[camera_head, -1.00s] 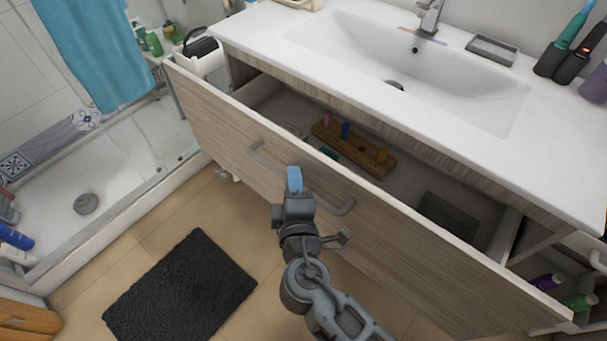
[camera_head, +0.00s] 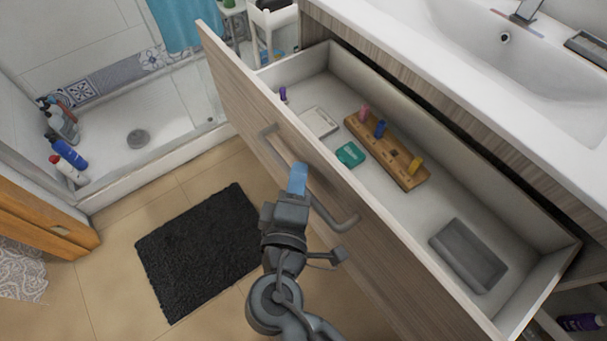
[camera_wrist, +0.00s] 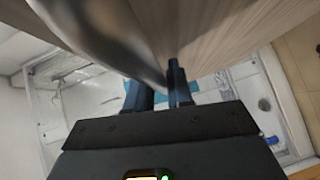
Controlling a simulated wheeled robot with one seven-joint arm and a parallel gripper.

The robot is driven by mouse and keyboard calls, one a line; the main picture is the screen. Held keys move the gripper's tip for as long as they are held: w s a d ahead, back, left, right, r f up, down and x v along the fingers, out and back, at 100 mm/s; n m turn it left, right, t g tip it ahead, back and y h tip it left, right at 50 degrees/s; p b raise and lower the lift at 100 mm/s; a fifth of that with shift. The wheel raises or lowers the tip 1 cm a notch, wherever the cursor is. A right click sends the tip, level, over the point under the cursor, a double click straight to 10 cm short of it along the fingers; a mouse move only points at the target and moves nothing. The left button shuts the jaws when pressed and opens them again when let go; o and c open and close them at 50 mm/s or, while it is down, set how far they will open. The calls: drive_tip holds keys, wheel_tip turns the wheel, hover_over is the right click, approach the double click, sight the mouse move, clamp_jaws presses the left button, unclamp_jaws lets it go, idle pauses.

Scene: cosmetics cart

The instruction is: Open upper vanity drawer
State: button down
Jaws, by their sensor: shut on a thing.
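The upper vanity drawer (camera_head: 345,208) is pulled well out from under the sink counter, and its wood-grain front faces me. Its grey bar handle (camera_head: 337,219) runs along the front. My gripper (camera_head: 298,180) is at the middle of the handle, shut on it. In the wrist view my gripper's dark fingers (camera_wrist: 160,92) are at the blurred metal handle (camera_wrist: 105,40), close against the drawer front. The exact contact is partly hidden by the gripper body.
The drawer holds a wooden block with coloured pegs (camera_head: 388,150), a teal box (camera_head: 350,154), a white box (camera_head: 318,122) and a grey tray (camera_head: 467,255). A black mat (camera_head: 200,248) lies on the floor. A shower tray (camera_head: 140,140) is at the left. The sink counter (camera_head: 480,70) overhangs the drawer's back.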

idle(0.3)
drive_tip(key=c, duration=1.1)
unclamp_jaws()
drive_tip(key=shift+b+v, duration=0.45)
drive_tip(key=shift+v, duration=3.5)
